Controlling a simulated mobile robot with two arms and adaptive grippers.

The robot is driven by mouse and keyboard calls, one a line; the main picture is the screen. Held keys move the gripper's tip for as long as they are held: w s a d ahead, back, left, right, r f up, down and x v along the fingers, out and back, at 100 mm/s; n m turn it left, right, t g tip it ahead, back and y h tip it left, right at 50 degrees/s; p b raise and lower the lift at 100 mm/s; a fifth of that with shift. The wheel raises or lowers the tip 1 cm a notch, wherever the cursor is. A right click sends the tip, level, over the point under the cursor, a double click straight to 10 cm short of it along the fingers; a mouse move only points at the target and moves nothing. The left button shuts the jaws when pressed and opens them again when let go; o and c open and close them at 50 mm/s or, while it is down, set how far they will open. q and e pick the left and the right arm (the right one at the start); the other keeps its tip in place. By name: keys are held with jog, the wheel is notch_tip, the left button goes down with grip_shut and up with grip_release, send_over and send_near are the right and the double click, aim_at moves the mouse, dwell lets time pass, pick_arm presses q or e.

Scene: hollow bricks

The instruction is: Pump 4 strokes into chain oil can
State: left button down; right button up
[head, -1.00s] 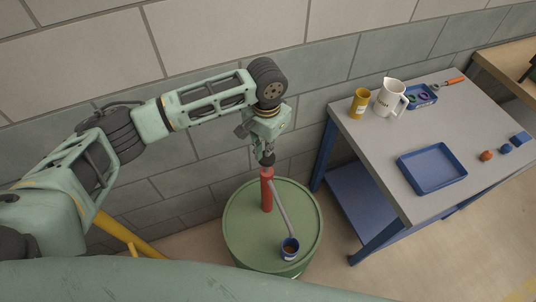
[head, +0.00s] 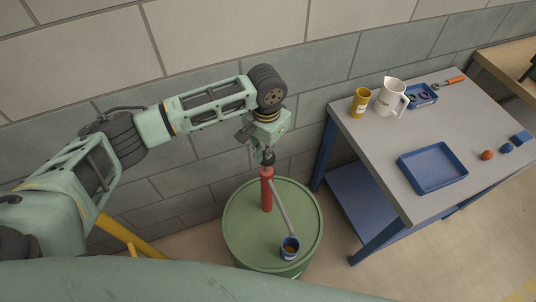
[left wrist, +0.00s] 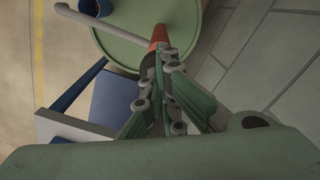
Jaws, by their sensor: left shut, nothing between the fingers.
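A green drum (head: 240,225) stands by the wall with a red hand pump (head: 267,195) upright on its top. A grey spout (head: 281,211) slopes from the pump to a small blue can (head: 290,252) on the drum. The can's mouth faces up and shows orange-brown inside. My left gripper (head: 267,159) is shut and empty right at the pump's top. In the left wrist view its fingers (left wrist: 160,85) overlap the red pump (left wrist: 160,36), so contact is unclear. The pump's handle is mostly hidden. My right gripper is out of view.
A grey-topped table (head: 370,140) at right holds a yellow can (head: 360,104), a white jug (head: 388,100), blue trays (head: 432,190), an orange-handled tool (head: 454,80) and small orange and blue items. A block wall stands close behind the drum.

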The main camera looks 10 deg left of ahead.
pick_arm(q)
jog(key=shift+s+f+b, duration=0.1)
jog(key=shift+f+b, duration=0.5)
jog(key=shift+f, duration=1.55)
jog(key=shift+r, duration=0.1)
jog(key=shift+r+p, duration=1.15)
jog(key=shift+p, duration=0.35)
jog(key=shift+r, duration=1.95)
jog(key=shift+f, duration=0.1)
